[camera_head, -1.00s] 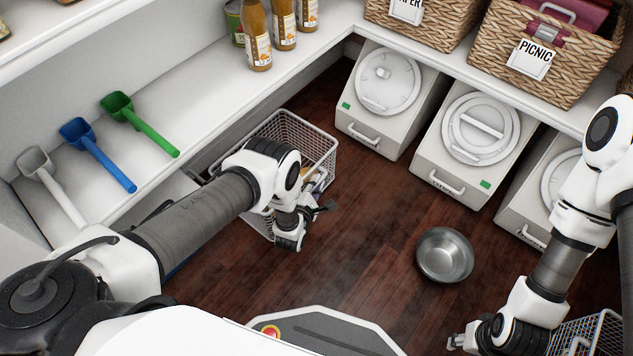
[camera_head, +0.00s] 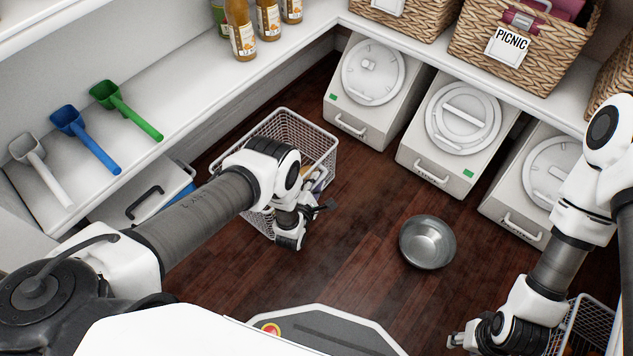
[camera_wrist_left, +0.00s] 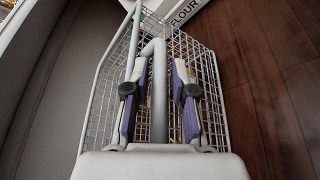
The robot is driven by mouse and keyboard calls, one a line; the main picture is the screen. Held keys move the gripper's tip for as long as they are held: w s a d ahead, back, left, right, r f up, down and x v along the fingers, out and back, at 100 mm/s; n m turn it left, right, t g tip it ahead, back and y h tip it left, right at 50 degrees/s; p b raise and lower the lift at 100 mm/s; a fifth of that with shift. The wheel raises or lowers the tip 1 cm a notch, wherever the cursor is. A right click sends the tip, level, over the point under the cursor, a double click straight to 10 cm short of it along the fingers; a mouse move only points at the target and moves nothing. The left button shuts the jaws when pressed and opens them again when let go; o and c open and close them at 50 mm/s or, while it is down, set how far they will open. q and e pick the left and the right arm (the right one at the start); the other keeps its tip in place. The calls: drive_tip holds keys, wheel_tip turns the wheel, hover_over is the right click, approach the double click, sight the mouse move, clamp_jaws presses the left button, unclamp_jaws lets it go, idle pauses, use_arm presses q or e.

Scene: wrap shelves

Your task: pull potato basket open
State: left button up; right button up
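A white wire basket (camera_head: 318,140) stands on the floor beside the left shelf; it also shows in the left wrist view (camera_wrist_left: 206,70). My left gripper (camera_head: 290,235) is at its near side and covers part of its contents, so I cannot tell what it holds. In the left wrist view the gripper (camera_wrist_left: 157,95) has its two purple-padded fingers apart, one on each side of a thick grey bar (camera_wrist_left: 158,85) of the basket, with gaps visible. My right gripper (camera_head: 462,340) is at the bottom right, away from this basket; its finger opening is unclear.
A second wire basket (camera_head: 597,322) is beside my right gripper. A metal bowl (camera_head: 427,242) sits on the open wooden floor. White bins (camera_head: 365,90) line the back under the shelf. A blue-and-white box (camera_head: 150,200) is under the left shelf, below several scoops.

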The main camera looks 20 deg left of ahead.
use_arm(q)
drive_tip(key=shift+s, duration=0.1)
drive_tip(key=v, duration=1.1)
drive_tip(key=shift+s, duration=0.4)
